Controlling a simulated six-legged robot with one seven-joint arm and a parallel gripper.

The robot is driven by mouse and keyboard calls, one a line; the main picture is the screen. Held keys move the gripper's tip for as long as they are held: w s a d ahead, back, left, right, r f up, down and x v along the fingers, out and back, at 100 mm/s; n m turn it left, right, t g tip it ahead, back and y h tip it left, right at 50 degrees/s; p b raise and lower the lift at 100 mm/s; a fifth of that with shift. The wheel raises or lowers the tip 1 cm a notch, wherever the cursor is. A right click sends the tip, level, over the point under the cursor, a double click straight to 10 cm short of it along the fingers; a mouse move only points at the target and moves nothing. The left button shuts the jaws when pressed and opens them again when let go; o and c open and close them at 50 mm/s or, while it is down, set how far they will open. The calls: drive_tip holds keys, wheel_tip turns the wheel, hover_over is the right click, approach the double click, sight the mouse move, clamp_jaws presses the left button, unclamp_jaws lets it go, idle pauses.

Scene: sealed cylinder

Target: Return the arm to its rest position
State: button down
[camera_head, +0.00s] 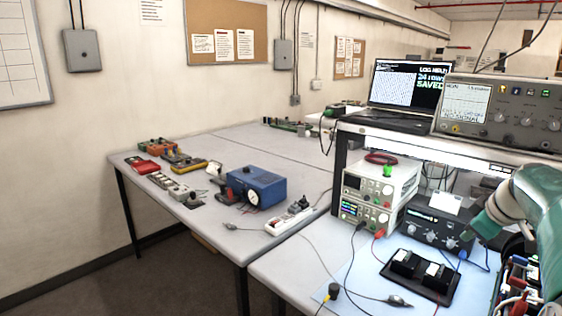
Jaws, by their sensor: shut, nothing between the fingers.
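Part of my arm (538,208), with teal and white links, shows at the right edge of the head view. It is bent above the right end of the near bench (285,268). A teal end of one link points down and left, in front of the instruments there. My gripper and its fingertips cannot be made out in this view.
A black tray (450,288) with two dark modules and loose cables lies near my arm. Stacked power supplies (380,190) stand under a shelf bearing an oscilloscope (497,108) and laptop (408,84). A blue box (258,187) sits on the left bench. Floor at lower left is clear.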

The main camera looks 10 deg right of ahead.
drive_tip(key=s+a+m+g, duration=0.1)
drive_tip(key=s+a, duration=0.1)
drive_tip(key=a, duration=1)
drive_tip(key=s+a+m, duration=0.1)
drive_tip(key=s+a, duration=0.2)
drive_tip(key=a, duration=0.9)
drive_tip(key=s+a+f+m, duration=0.3)
drive_tip(key=s+a+f, duration=0.4)
drive_tip(key=s+a, duration=0.4)
drive_tip(key=shift+s+a+y, duration=0.4)
drive_tip(key=shift+s, duration=0.1)
